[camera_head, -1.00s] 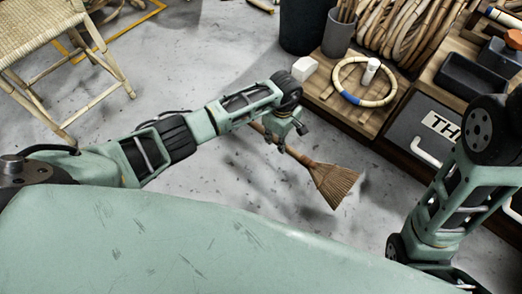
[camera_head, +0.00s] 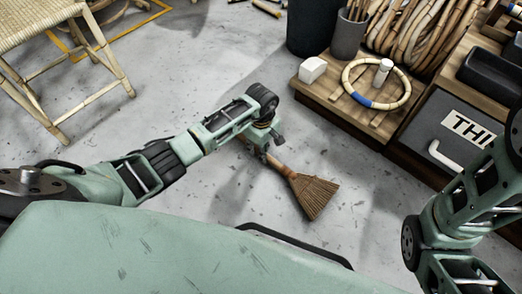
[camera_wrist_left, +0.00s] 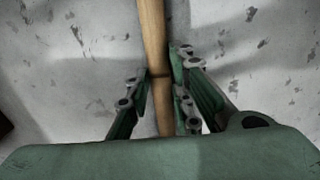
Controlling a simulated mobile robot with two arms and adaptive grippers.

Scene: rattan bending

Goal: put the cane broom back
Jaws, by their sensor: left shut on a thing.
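The cane broom (camera_head: 313,192) has a brown fanned bristle head that shows right of my left gripper in the head view, over the grey floor. My left gripper (camera_head: 262,147) is shut on the broom's handle. In the left wrist view the pale wooden handle (camera_wrist_left: 153,40) runs upright between the two fingers of the left gripper (camera_wrist_left: 158,92). Part of the handle is hidden behind my left arm in the head view. Of my right arm only links show at the right edge; its gripper is out of the picture.
A low wooden bench at right holds a cane ring (camera_head: 372,103) with a blue section, a white block (camera_head: 313,70) and a cup of sticks (camera_head: 348,36). A dark bin (camera_head: 309,28) stands behind. A woven stool (camera_head: 62,60) is at upper left. The floor between is clear.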

